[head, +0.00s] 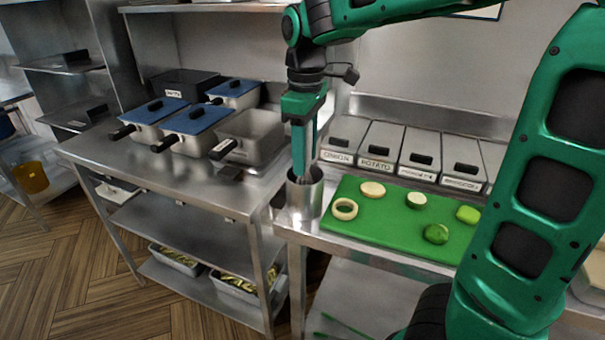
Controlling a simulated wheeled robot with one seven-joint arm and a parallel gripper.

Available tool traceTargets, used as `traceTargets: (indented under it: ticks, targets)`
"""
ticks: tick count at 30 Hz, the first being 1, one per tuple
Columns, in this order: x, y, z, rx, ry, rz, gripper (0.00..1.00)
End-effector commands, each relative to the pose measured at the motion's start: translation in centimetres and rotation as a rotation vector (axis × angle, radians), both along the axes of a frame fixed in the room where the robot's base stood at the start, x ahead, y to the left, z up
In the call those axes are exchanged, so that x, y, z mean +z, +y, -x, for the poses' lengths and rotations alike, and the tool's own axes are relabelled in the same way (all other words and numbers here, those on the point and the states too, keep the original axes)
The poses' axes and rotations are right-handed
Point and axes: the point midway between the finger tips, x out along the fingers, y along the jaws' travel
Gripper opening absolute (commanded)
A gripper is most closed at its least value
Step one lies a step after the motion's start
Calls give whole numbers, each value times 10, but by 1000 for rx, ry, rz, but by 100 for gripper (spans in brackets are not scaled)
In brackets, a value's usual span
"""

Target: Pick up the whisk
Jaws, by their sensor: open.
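A metal canister (304,198) stands upright at the left front corner of the right-hand counter. A thin grey part shows in its mouth; it may be the whisk, but it is too small and covered to tell. My gripper (300,170) points straight down over the canister, with its fingertips at or just inside the rim. The jaws are open. The two fingers overlap in this view, so the gap between them and anything in it are hidden.
A green cutting board (400,240) with several vegetable pieces lies right of the canister, before labelled metal bins (380,147). On the left counter (115,155) stand several pans, some blue-lidded, one open pan (252,135) close to my arm. Thin green sticks (345,325) lie below.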

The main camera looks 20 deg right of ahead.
Motion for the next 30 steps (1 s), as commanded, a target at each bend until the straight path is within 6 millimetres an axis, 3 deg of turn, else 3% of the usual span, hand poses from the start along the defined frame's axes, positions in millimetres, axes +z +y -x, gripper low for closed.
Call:
traceTargets:
  ticks: [5, 9, 11, 22, 30]
  targets:
    - [0, 0, 0, 0, 0, 0, 43]
    - [0, 0, 0, 0, 0, 0, 10]
    - [0, 0, 0, 0, 0, 0, 0]
    - [8, 0, 0, 0, -1, 0, 0]
    - [55, 0, -1, 0, -4, -2, 0]
